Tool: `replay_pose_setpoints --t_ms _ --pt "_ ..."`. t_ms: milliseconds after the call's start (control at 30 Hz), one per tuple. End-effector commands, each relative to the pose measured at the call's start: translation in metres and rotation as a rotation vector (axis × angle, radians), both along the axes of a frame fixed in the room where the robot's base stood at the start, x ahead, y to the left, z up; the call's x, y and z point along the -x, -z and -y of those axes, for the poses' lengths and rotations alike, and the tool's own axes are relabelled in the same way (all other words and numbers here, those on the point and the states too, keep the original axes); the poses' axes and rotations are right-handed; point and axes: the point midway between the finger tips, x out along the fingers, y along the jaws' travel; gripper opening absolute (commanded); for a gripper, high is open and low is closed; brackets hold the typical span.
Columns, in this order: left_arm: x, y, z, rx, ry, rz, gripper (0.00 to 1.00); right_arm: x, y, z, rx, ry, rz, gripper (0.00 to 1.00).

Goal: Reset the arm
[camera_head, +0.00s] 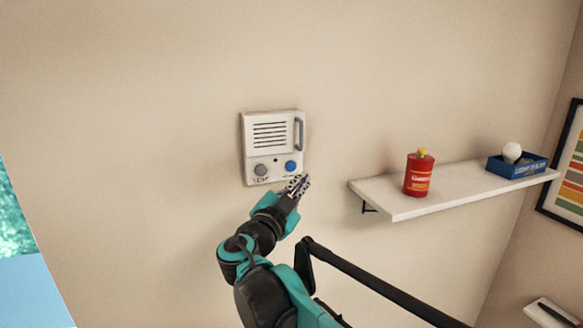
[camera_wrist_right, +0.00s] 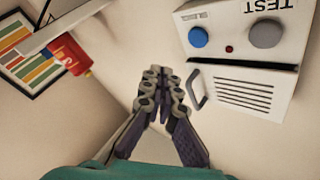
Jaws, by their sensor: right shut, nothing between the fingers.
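My right arm reaches up from the bottom of the head view. Its gripper (camera_head: 298,185) is shut and empty, in front of the wall just below and right of the white wall panel (camera_head: 271,134). The gripper also shows in the right wrist view (camera_wrist_right: 162,82), with its fingertips together and apart from the panel (camera_wrist_right: 248,50). The panel has a blue button (camera_head: 291,166), a grey knob (camera_head: 260,169), a slotted grille and a handle on its right side. My left gripper is not in view.
A white shelf (camera_head: 400,211) juts from the wall to the right. It holds a red can (camera_head: 418,174) with a yellow top and a blue box (camera_head: 517,168) with a white ball. A framed striped picture (camera_head: 569,180) hangs at the far right. The wall left of the panel is bare.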

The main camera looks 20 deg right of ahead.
Motion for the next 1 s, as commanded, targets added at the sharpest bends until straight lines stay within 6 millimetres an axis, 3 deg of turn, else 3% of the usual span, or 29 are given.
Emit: replay_pose_setpoints --t_ms 300,367,433,567,733,867,1000 --pt "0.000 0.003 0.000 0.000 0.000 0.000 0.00 0.001 0.004 0.001 -0.001 0.002 -0.008 0.00" --pt "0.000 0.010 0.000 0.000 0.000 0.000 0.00 0.004 0.017 0.004 -0.005 0.007 -0.035 0.00" --pt "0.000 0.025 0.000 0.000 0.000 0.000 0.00 0.012 0.046 0.010 -0.011 0.018 -0.100 0.00" --pt "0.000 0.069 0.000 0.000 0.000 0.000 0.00 0.037 0.135 0.025 -0.034 0.028 -0.313 0.00" --pt "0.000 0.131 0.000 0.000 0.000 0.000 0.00 0.078 0.270 0.030 -0.062 -0.039 -0.643 0.00" --pt "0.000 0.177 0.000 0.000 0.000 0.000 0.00 0.111 0.370 0.022 -0.071 -0.153 -0.871 0.00" --pt "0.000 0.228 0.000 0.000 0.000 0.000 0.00 0.146 0.477 0.000 -0.060 -0.338 -1.075 0.00"
